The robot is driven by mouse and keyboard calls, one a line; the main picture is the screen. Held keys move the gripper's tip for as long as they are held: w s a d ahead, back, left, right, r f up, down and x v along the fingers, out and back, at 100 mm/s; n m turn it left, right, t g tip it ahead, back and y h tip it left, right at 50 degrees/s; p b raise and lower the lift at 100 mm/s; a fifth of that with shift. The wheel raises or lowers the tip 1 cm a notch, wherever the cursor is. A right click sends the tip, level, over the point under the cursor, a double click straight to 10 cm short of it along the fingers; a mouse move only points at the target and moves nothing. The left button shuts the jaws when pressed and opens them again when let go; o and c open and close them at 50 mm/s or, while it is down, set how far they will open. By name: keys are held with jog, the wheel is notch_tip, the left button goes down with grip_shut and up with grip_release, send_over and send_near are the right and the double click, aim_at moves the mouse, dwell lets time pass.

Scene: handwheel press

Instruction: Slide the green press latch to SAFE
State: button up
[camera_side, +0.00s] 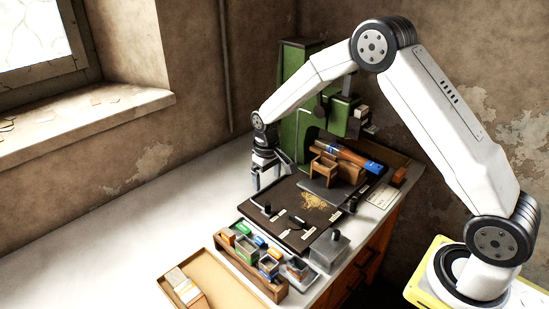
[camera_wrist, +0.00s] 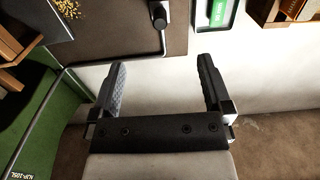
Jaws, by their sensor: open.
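The green press (camera_side: 291,127) stands at the back of the bench; part of its green body also shows at the left of the wrist view (camera_wrist: 38,125). No latch marked SAFE can be made out on it. A dark board (camera_side: 288,226) lies in front of the press, with a black knob (camera_side: 267,207) near its left edge. In the wrist view a black knob (camera_wrist: 159,17) sits beside a metal bar at the board's edge. My gripper (camera_side: 268,185) is open and empty, pointing down left of the press. In the wrist view its fingers (camera_wrist: 161,63) are apart over pale bench.
Yellow shavings (camera_side: 313,201) and a wooden holder (camera_side: 325,169) lie near the press. A wooden rack (camera_side: 251,262) with several small coloured boxes, a grey metal box (camera_side: 329,251) and a cardboard tray (camera_side: 206,281) stand in front. The bench at left is clear.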

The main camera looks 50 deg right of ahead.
aim_at(268, 203)
jog(key=shift+f, duration=0.4)
jog(key=shift+f, duration=0.1)
jog(key=shift+f, duration=4.75)
grip_shut()
